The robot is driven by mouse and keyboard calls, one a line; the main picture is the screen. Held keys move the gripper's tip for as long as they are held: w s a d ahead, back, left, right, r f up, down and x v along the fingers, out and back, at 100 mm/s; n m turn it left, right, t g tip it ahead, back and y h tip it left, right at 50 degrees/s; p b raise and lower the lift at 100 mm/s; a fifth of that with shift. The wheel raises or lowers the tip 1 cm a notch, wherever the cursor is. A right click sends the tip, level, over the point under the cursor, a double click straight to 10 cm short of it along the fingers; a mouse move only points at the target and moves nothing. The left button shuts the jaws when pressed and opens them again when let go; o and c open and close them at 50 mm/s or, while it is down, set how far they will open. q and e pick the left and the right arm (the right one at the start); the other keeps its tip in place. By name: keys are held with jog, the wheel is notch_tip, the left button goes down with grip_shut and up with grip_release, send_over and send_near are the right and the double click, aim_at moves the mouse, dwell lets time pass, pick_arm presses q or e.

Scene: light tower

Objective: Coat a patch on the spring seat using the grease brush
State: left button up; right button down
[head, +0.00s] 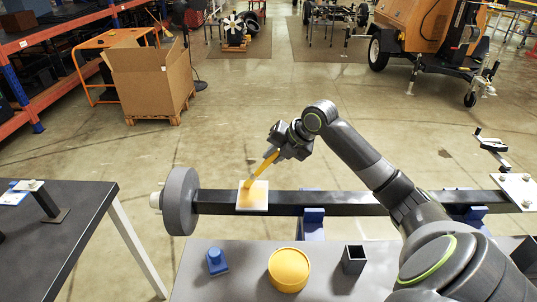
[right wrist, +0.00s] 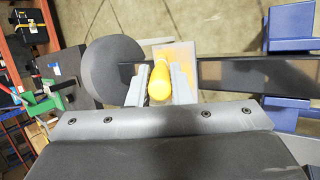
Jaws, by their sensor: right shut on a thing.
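My right gripper (head: 280,151) is shut on the yellow grease brush (head: 263,167), whose lower end reaches down to the spring seat. The brush handle (right wrist: 160,80) also shows between the fingers in the right wrist view. The spring seat (head: 261,201) is a pale square plate on the dark axle beam (head: 330,203), beside the round grey wheel hub. Yellow grease shows on its left part, around the brush tip. In the right wrist view the seat (right wrist: 186,60) carries a yellow-orange smear. The exact contact of the bristles is hard to see. My left gripper is not in view.
A yellow round tub (head: 289,270), a blue piece (head: 217,262) and a dark square holder (head: 354,259) stand on the grey table below the beam. The grey hub (head: 180,202) is left of the seat. Blue supports (head: 313,222) hold the beam. Another plate (head: 518,191) sits far right.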

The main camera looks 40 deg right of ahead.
jog(key=s+d+p, duration=0.1)
jog(key=s+d, duration=0.2)
jog(key=d, duration=0.2)
jog(key=shift+s+p, duration=0.35)
jog(key=shift+r, duration=0.15)
jog(key=shift+r+p, duration=2.4)
jog(key=shift+r, duration=0.55)
notch_tip(320, 180, up, 3)
jog(key=p, duration=0.2)
jog(key=shift+p, duration=0.3)
